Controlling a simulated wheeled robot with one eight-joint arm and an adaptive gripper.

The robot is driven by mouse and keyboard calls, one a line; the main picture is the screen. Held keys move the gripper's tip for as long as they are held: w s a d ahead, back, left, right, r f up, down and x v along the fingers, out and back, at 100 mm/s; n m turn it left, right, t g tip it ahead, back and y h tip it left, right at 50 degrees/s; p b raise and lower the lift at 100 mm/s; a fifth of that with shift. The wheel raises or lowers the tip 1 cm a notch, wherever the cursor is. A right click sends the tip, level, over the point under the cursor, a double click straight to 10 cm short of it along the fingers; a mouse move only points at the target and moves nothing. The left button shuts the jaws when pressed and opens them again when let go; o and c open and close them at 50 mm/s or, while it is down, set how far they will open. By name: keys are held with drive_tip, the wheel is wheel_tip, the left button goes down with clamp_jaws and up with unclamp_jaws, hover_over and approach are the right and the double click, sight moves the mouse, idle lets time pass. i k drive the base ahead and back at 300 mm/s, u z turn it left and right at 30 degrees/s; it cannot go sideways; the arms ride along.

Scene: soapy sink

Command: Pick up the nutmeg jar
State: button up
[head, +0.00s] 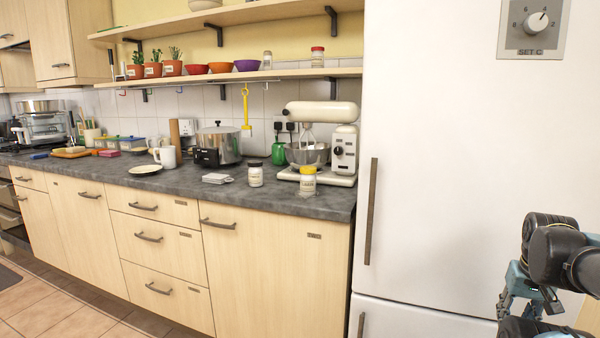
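Several small spice jars are in the head view, but their labels are too small to read, so I cannot tell which is the nutmeg jar. A jar with a black lid (255,176) stands on the worktop. A jar with a yellow lid (308,182) stands near the worktop's front edge, by the mixer. A jar with a red lid (317,58) and a jar with a greyish lid (267,61) stand on the lower shelf. My gripper (525,302) is at the lower right, in front of the fridge and far from the jars. Its finger opening is unclear.
A cream stand mixer (343,150) stands beside the tall white fridge (440,130). A steel pot (218,142), a white mug (166,157) and a plate (145,170) are further left on the dark worktop (215,198). The worktop's front right is mostly clear.

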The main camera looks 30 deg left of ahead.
sight(255, 170)
drive_tip(key=z, duration=0.35)
drive_tip(key=k, duration=1.45)
drive_tip(key=u, duration=1.2)
drive_tip(key=i, duration=0.9)
